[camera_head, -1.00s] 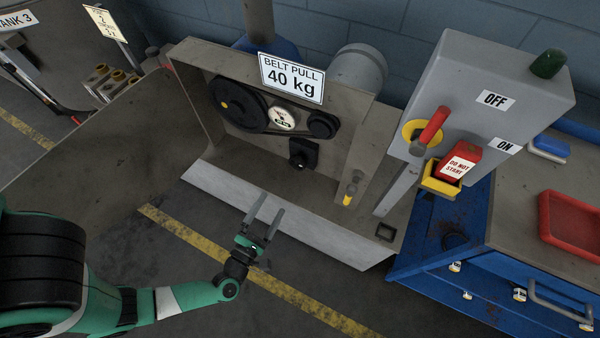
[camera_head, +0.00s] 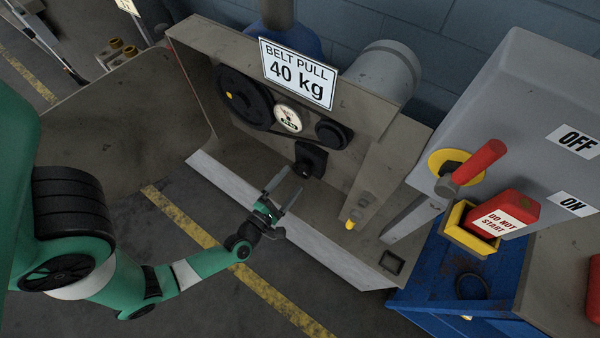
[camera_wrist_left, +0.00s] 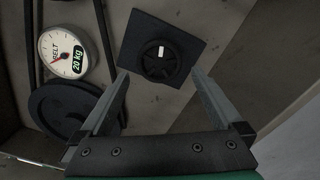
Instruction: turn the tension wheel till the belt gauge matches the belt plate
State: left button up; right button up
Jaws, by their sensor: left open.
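The belt plate (camera_head: 297,73) reads "BELT PULL 40 kg" on top of the machine housing. The round belt gauge (camera_head: 288,118) sits between two dark pulleys; in the left wrist view the belt gauge (camera_wrist_left: 61,53) bears a "20 kg" label and a red needle pointing toward its lower left. The black tension wheel (camera_head: 305,165) sits on a square block below; in the left wrist view the tension wheel (camera_wrist_left: 160,60) has a white mark near its top. My left gripper (camera_head: 280,190) is open and empty, its fingers aimed at the wheel but apart from it. My right gripper is out of view.
A large pulley (camera_head: 243,97) and a small pulley (camera_head: 331,134) carry the belt. A grey switch box (camera_head: 530,130) with a red lever (camera_head: 478,163) and a red "DO NOT START" block (camera_head: 505,213) stands right. The housing's pale front edge (camera_head: 335,260) lies below my gripper.

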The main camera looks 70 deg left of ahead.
aim_at(299, 172)
pick_arm(q)
jog(key=x, duration=0.5)
jog(key=shift+w+a+b, duration=0.15)
jog(key=shift+w+b, duration=0.15)
jog(key=shift+b, duration=0.1)
jog(key=c, duration=1.2)
jog(key=shift+r+m, duration=0.15)
jog(key=shift+m, duration=0.15)
